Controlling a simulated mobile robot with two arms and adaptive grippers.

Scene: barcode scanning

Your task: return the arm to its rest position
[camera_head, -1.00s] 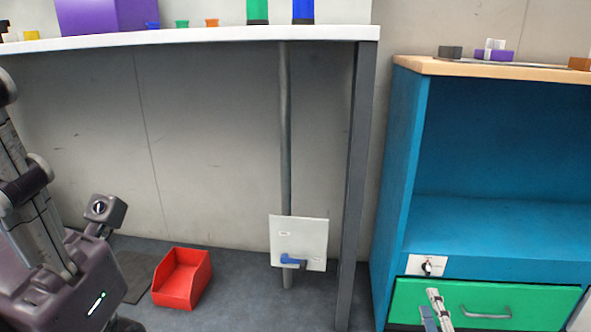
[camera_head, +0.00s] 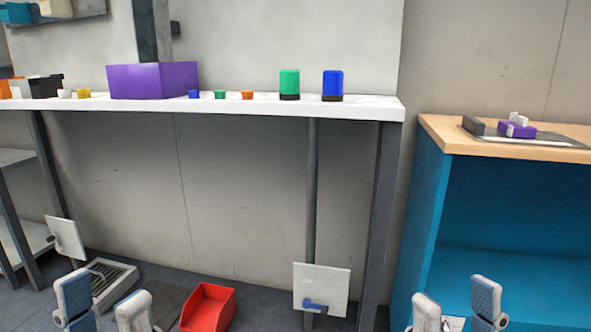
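My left gripper (camera_head: 104,298) shows at the bottom left of the head view. Its two blue-and-white fingers stand upright and apart, with nothing between them. My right gripper (camera_head: 456,300) shows at the bottom right, in front of the blue cabinet (camera_head: 428,215). Its two fingers are also upright and apart, with nothing seen between them. The rest of both arms is below the picture edge.
A white table (camera_head: 250,104) holds a purple box (camera_head: 153,80), a green container (camera_head: 289,84) and a blue container (camera_head: 333,85). A red bin (camera_head: 208,308) is on the floor. A purple device (camera_head: 516,130) lies on a tray on the cabinet.

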